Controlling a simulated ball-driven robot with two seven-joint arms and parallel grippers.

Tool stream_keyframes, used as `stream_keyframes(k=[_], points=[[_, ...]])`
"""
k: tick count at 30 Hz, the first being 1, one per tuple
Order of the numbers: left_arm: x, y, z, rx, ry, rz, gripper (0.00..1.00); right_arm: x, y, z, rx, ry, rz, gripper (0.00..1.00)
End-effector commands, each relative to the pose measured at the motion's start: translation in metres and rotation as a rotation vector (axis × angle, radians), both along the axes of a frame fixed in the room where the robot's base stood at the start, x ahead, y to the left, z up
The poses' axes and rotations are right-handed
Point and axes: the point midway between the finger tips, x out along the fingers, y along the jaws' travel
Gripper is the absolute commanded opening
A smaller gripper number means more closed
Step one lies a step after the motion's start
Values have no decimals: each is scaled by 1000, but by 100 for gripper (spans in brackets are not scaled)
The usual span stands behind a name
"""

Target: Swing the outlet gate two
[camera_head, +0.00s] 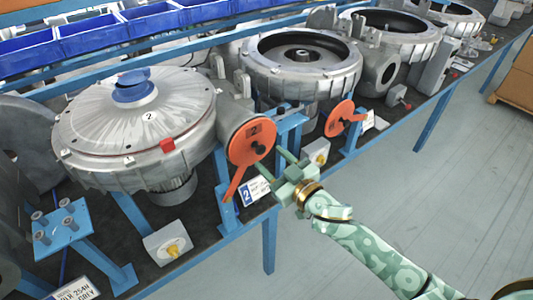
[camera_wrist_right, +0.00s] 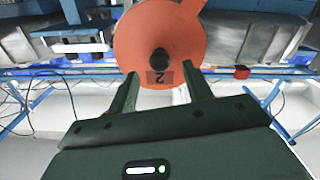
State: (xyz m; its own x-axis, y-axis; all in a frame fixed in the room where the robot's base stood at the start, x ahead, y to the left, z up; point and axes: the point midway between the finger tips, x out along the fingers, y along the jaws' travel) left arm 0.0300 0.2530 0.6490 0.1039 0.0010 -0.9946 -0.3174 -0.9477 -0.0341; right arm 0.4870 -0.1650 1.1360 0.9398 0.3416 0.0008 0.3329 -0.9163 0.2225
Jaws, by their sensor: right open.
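Outlet gate two is an orange disc (camera_head: 250,140) marked 2, with a black knob (camera_head: 259,151) and an orange arm hanging down to the lower left. It covers the outlet of the nearest blower (camera_head: 135,128). My right gripper (camera_head: 275,167) is open just in front of the disc, on its lower right. In the right wrist view the orange disc (camera_wrist_right: 150,35) fills the upper middle. The black knob (camera_wrist_right: 160,60) lies beyond and between my fingertips (camera_wrist_right: 162,80), and nothing is gripped. My left gripper is out of view.
A blue post (camera_head: 225,190) and a card marked 2 (camera_head: 254,190) are close below the disc. A grey box with a yellow knob (camera_head: 168,242) sits at the front edge.

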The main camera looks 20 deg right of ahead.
Motion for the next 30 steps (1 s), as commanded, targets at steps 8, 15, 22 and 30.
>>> stream_keyframes(k=[8, 15, 22, 30], points=[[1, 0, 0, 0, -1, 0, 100, 26, 10, -1, 1, 1, 0, 50], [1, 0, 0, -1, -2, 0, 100, 28, 10, -1, 1, 1, 0, 50], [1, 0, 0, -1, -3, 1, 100, 27, 10, -1, 1, 1, 0, 0], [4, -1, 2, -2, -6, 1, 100, 31, 11, 3, -20, -7, -1, 0]])
